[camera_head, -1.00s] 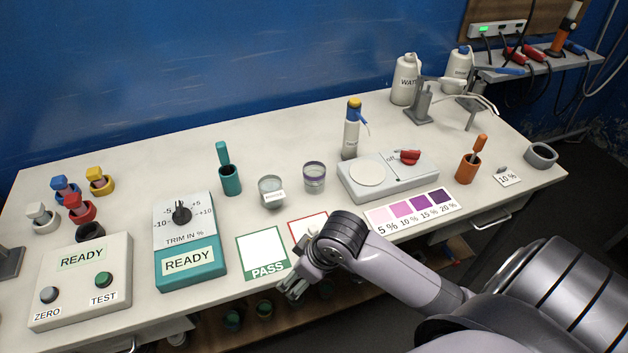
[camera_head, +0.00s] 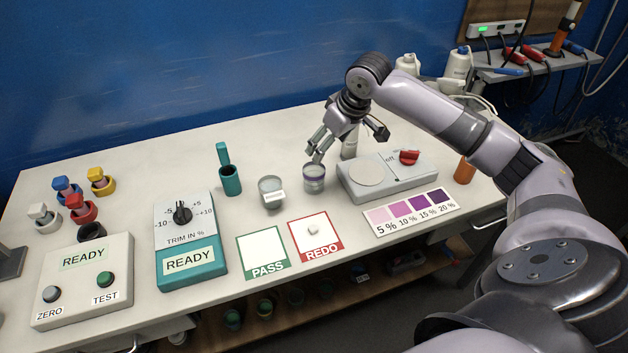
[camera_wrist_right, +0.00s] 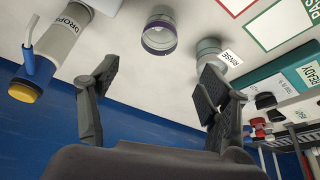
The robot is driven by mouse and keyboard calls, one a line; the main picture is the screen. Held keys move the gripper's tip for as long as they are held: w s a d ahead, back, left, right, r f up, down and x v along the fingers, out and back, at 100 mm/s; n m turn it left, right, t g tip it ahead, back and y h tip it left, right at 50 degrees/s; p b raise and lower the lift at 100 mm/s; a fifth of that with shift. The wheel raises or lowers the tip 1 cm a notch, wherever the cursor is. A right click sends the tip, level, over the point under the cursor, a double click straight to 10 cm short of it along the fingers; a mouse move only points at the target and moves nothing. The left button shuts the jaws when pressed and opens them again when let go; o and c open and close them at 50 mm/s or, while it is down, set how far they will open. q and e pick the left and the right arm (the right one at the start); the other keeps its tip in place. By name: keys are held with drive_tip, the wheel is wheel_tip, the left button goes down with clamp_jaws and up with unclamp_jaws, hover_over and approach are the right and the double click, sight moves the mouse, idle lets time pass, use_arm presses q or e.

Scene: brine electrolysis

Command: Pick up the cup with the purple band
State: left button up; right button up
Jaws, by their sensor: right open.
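The clear cup with the purple band (camera_head: 314,182) stands upright on the bench, between a similar labelled cup and the grey plate device. In the right wrist view the cup (camera_wrist_right: 160,34) is at the top, beyond and between the fingers. My right gripper (camera_head: 349,147) is open and empty above and behind the cup, its near finger close over the rim in the head view. Whether that finger touches the rim is unclear. In its own view the gripper (camera_wrist_right: 158,75) has its two fingers spread wide. My left gripper is not in view.
The RINSE cup (camera_head: 271,191) stands just left of the banded cup. The DROPS bottle (camera_wrist_right: 55,48) stands close behind, partly covered by my gripper in the head view. The grey device (camera_head: 395,185) is to the right. PASS (camera_head: 262,250) and REDO (camera_head: 316,238) cards lie in front.

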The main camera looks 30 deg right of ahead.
drive_tip(key=p, duration=0.1)
approach(314, 169)
wheel_tip(314, 169, down, 2)
drive_tip(key=a, duration=0.2)
drive_tip(key=shift+d+f+p, duration=0.1)
drive_tip(key=shift+f+p, duration=0.45)
drive_tip(key=shift+f, duration=0.1)
drive_tip(key=p+x, duration=0.1)
drive_tip(key=x, duration=0.3)
drive_tip(key=shift+w+f, duration=0.1)
drive_tip(key=c, duration=1.3)
drive_tip(key=shift+c, duration=0.4)
